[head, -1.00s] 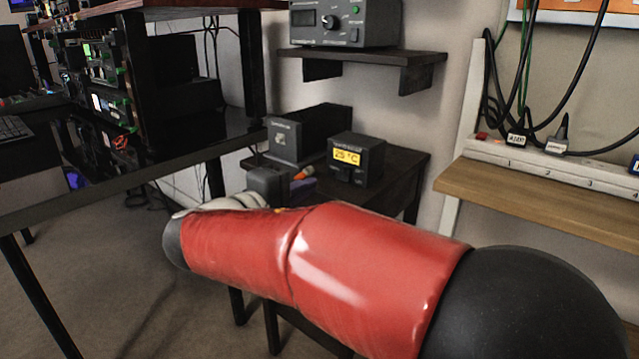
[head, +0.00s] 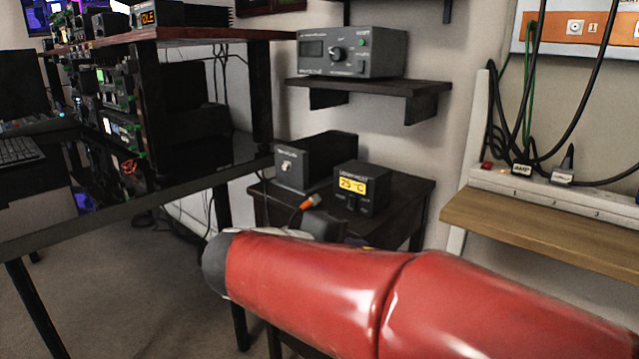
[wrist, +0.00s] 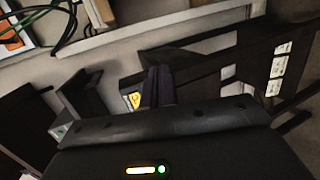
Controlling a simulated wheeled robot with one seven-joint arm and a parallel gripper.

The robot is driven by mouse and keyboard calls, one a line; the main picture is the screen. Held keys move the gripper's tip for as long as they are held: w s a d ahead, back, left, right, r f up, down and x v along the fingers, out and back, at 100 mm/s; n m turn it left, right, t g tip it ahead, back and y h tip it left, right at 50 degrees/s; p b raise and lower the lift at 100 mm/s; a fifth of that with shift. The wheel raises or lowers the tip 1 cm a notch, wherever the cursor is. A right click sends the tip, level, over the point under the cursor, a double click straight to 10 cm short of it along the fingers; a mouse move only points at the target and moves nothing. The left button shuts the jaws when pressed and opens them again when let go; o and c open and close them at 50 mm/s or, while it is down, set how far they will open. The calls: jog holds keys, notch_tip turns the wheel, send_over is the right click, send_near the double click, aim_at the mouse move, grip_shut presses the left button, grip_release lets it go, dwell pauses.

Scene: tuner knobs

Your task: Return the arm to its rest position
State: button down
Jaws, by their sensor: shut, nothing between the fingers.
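My gripper (wrist: 157,84) shows in the wrist view as dark fingers close together, with nothing between them. In the head view my red arm reaches across the lower middle and right. A dark part of my wrist or gripper shows just above the arm, in front of the small table, and the fingers cannot be made out there. The thermostat box (head: 363,204) with a lit yellow "25 °C" display stands on the small dark table (head: 408,200). Its yellow display also shows in the wrist view (wrist: 133,101), just left of my fingers.
A grey tuner unit with a knob (head: 337,54) sits on a wall shelf (head: 410,88). A dark box (head: 305,172) and an orange-tipped cable (head: 311,202) are beside the thermostat. A glossy black desk (head: 110,195) is left; a wooden ledge (head: 540,225) with a power strip is right.

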jog(key=s+d+f+m+g+y+p, duration=0.2)
jog(key=s+d+f+m+g+y, duration=0.15)
jog(key=s+d, duration=0.5)
jog(key=s+d+f+m+y+p, duration=0.2)
jog(key=s+d+f+m+y, duration=0.1)
jog(key=s, duration=0.5)
jog(key=shift+s+d+f+m+y, duration=0.3)
jog(key=shift+f+m+y, duration=0.8)
jog(key=shift+y, duration=0.75)
jog(key=shift+a+r+g, duration=0.1)
jog(key=shift+r+g, duration=0.1)
jog(key=shift+g, duration=0.05)
